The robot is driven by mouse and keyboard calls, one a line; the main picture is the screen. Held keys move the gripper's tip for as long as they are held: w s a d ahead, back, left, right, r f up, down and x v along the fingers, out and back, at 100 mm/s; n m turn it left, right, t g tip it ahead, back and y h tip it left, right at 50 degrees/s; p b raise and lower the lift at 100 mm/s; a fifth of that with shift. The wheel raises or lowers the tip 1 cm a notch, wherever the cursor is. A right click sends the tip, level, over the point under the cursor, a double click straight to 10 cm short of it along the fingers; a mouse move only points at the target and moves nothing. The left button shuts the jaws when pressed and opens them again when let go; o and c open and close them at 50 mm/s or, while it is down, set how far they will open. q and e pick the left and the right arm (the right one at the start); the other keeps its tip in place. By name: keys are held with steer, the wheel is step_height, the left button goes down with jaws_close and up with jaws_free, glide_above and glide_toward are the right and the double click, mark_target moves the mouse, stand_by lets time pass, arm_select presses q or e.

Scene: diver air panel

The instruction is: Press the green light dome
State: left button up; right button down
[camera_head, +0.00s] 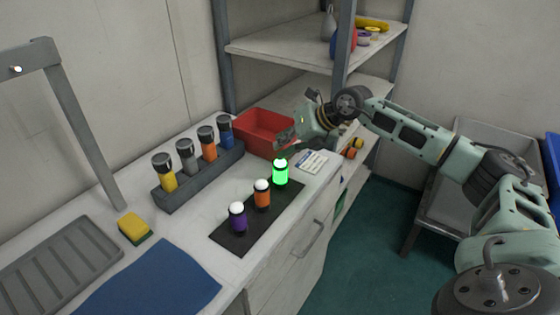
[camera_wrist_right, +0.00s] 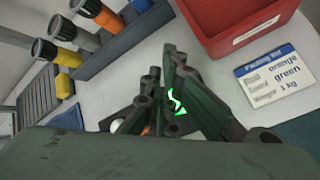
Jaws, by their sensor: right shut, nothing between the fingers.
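The green light dome (camera_head: 281,173) glows bright green at the far end of a dark mat (camera_head: 228,238) on the counter. An orange light (camera_head: 262,195) and a purple light (camera_head: 238,217), both with white tops, stand on the same mat. My right gripper (camera_head: 281,152) is just above the green dome, with its fingers shut and pointing toward it. I cannot tell whether the fingertips touch it. In the right wrist view the fingers (camera_wrist_right: 174,125) hide most of the dome, and only green slivers show. My left gripper is not in view.
A red bin (camera_head: 263,133) and a packing card (camera_head: 312,161) lie close to the gripper. A grey rack (camera_head: 203,176) holds several coloured torches. A yellow sponge (camera_head: 134,228), a grey tray (camera_head: 60,265) and a blue cloth (camera_head: 150,283) lie nearer.

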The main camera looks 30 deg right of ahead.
steer(key=shift+f, duration=0.2)
steer(key=shift+r, duration=0.1)
steer(key=shift+r+p, duration=0.35)
steer(key=shift+r, duration=0.2)
stand_by(0.3)
step_height(320, 180, up, 6)
steer(key=p, duration=0.4)
steer(key=shift+s+f, duration=0.1)
stand_by(0.6)
